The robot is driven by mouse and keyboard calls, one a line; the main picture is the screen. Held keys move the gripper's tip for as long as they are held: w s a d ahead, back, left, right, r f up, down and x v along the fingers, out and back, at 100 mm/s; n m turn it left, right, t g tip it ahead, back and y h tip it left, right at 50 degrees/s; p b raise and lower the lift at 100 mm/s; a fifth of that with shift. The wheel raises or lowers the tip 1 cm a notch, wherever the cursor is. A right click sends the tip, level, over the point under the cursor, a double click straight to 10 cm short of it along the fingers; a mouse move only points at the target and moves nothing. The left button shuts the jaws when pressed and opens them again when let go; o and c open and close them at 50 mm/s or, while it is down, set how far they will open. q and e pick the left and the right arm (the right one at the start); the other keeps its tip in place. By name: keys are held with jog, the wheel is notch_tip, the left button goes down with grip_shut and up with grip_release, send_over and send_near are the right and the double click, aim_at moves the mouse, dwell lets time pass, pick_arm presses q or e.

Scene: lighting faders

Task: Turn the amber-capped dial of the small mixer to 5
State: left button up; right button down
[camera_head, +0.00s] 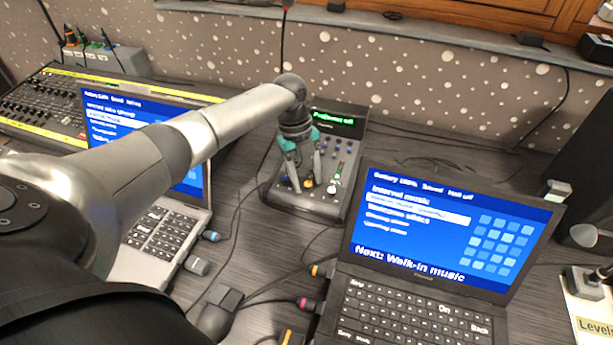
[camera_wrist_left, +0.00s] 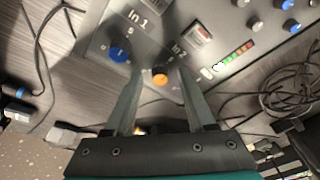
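The small mixer (camera_head: 322,207) is a dark box with a green-lettered display on the table, between the two laptops. Its amber-capped dial (camera_wrist_left: 160,79) sits under the "In 2" label in the left wrist view; its pointer setting is not readable. A blue-capped dial (camera_wrist_left: 120,51) under "In 1" is just outside the left finger. My left gripper (camera_head: 307,186) points down over the mixer. Its fingers are parted, one on each side of the amber dial, with gaps showing in the left wrist view. I cannot tell whether the tips touch the panel. My right gripper is out of view.
A black laptop (camera_head: 437,232) stands right of the mixer. A grey laptop (camera_head: 160,235) stands left, partly behind my left arm. A larger mixing desk (camera_head: 50,105) is at far left. Cables (camera_wrist_left: 285,95) lie around the mixer. A speckled wall (camera_head: 400,85) closes the back.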

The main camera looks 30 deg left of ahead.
pick_arm(q)
jog(key=shift+r, duration=0.15)
jog(key=p+v, duration=0.3)
jog(key=v, duration=1.2)
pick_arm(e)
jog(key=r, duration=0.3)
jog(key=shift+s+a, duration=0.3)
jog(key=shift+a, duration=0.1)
pick_arm(q)
jog(key=shift+s+d, duration=0.1)
